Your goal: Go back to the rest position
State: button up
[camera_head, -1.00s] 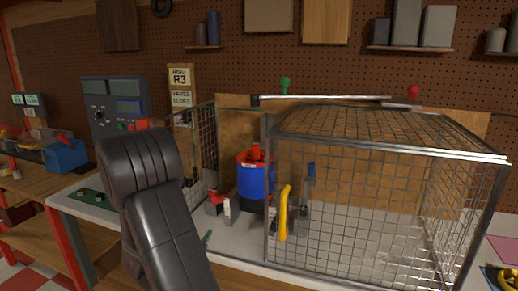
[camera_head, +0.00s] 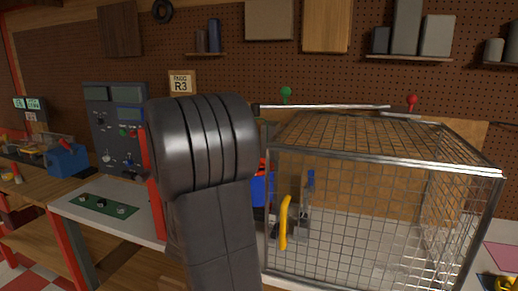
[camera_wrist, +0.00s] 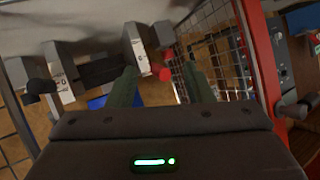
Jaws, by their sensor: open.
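My gripper shows in the wrist view (camera_wrist: 160,88), its two green-grey fingers apart with nothing between them. In the head view my dark arm rises through the middle and hides the gripper. The wire cage (camera_head: 375,205) stands on the bench to the right of my arm, with a yellow handle (camera_head: 285,222) on its front. The blue rotor housing (camera_head: 261,188) is mostly hidden behind my arm; only its right edge shows. In the wrist view a red knob (camera_wrist: 162,73) on a grey block lies beyond the fingers, apart from them.
A control panel (camera_head: 118,125) stands at the back left, behind a green board (camera_head: 105,205) on the bench. A blue toolbox (camera_head: 67,160) sits further left. A red post (camera_wrist: 255,55) and mesh (camera_wrist: 215,60) are close on the right in the wrist view.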

jog(key=s+d+n+g+p, duration=0.2)
jog(key=s+d+g, duration=0.2)
jog(key=s, duration=0.6)
jog(key=shift+d+r+g+y, duration=0.2)
jog(key=shift+d+g+y, duration=0.15)
jog(key=shift+d, duration=0.8)
jog(key=shift+f, duration=0.1)
